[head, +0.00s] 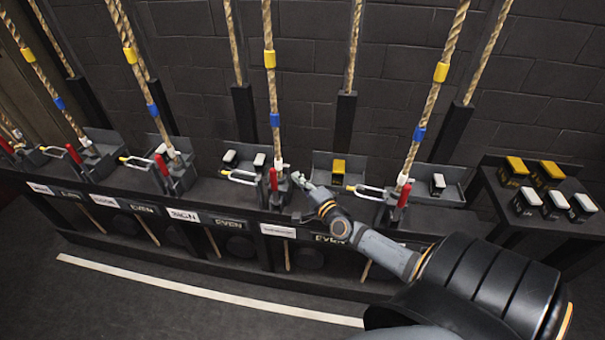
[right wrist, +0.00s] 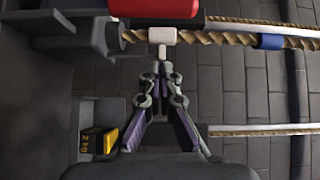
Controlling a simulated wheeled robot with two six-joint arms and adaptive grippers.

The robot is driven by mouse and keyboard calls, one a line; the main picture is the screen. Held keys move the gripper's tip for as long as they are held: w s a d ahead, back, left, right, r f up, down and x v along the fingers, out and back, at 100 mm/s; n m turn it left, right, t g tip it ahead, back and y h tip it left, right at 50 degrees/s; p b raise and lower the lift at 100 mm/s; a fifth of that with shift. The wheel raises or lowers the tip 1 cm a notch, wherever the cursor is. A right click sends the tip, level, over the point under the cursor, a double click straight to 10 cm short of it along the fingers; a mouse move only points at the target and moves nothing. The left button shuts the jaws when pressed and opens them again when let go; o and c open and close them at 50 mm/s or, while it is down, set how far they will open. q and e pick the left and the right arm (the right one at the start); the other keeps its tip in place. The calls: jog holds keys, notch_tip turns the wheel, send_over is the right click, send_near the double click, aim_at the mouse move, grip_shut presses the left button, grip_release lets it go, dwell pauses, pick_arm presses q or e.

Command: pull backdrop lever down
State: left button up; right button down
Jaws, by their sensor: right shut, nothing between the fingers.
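The rail holds several red levers, each next to a rope. The red lever (head: 273,180) nearest my gripper stands upright above a white label (head: 278,230) whose small text I cannot read surely. The lever also shows at the top of the right wrist view (right wrist: 153,7). My right gripper (head: 298,179) is just right of this lever, shut and empty. In the right wrist view its fingertips (right wrist: 160,69) point at a small white piece below a white rope collar (right wrist: 163,35); I cannot tell whether they touch. My left gripper is out of view.
A rope (head: 270,90) with yellow and blue bands rises beside the lever. A white wire loop (head: 240,177) sticks out at its left. A yellow-topped weight (head: 338,168) sits in the tray at right. A side table (head: 485,180) holds several weights.

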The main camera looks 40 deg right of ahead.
aim_at(275, 188)
jog(key=w+a, duration=0.3)
jog(key=w, duration=0.1)
jog(key=shift+a+p, duration=0.2)
jog(key=shift+p, duration=0.2)
